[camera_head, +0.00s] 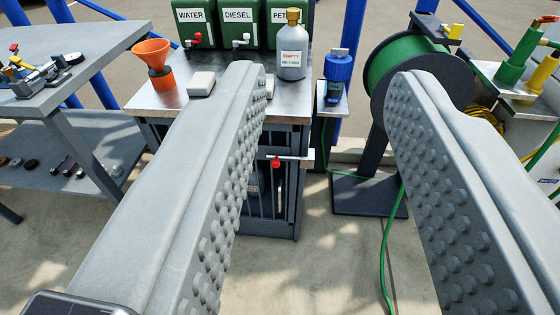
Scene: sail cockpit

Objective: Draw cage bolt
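The cage (284,217) is a dark barred cabinet under a steel counter, in the middle of the view. Its bolt (291,157) is a pale horizontal bar across the upper front, with a red knob (275,163) hanging at it. A gas bottle shape may stand behind the bars, but it is too dark to tell. My gripper (326,82) is open and empty, with its two grey studded fingers wide apart. The bolt shows in the gap between them, close to the left finger in the picture. The left finger hides the cage's left part.
On the counter (230,112) stand an orange funnel (152,55), a grey bottle marked empty (291,50) and labelled green cans. A blue canister (338,75) sits on a side shelf. A green hose reel (405,60) stands right, its hose trailing across the floor. A grey workbench is left.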

